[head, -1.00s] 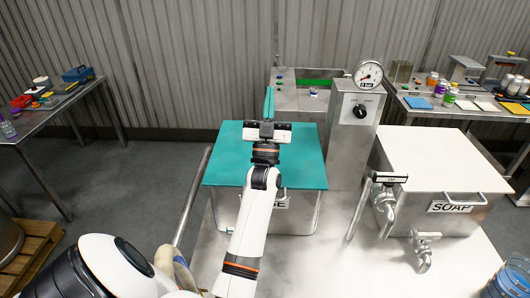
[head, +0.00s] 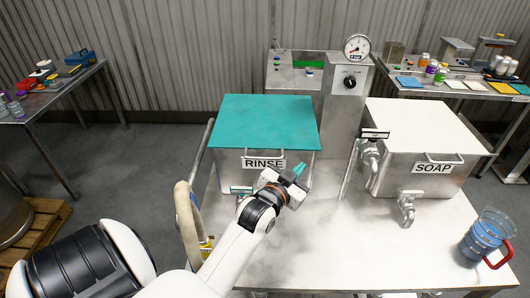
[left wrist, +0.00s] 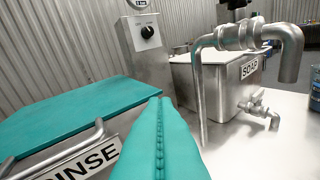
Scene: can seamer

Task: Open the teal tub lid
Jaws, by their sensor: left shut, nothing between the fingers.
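The teal lid (head: 264,121) lies flat and closed on the metal tub labelled RINSE (head: 232,163). It also shows at the left of the left wrist view (left wrist: 62,112). A metal handle (head: 262,155) runs along the tub's front, just below the lid edge; in the left wrist view the handle (left wrist: 62,152) is at lower left. My left gripper (head: 298,169) is shut and empty, with its teal fingers at the tub's front right corner, below the lid. The fingers fill the lower middle of the left wrist view (left wrist: 160,140). My right gripper is not in view.
A gauge column (head: 345,100) stands behind between the tubs. A clear blue jug (head: 485,235) stands at right. The front table middle is clear.

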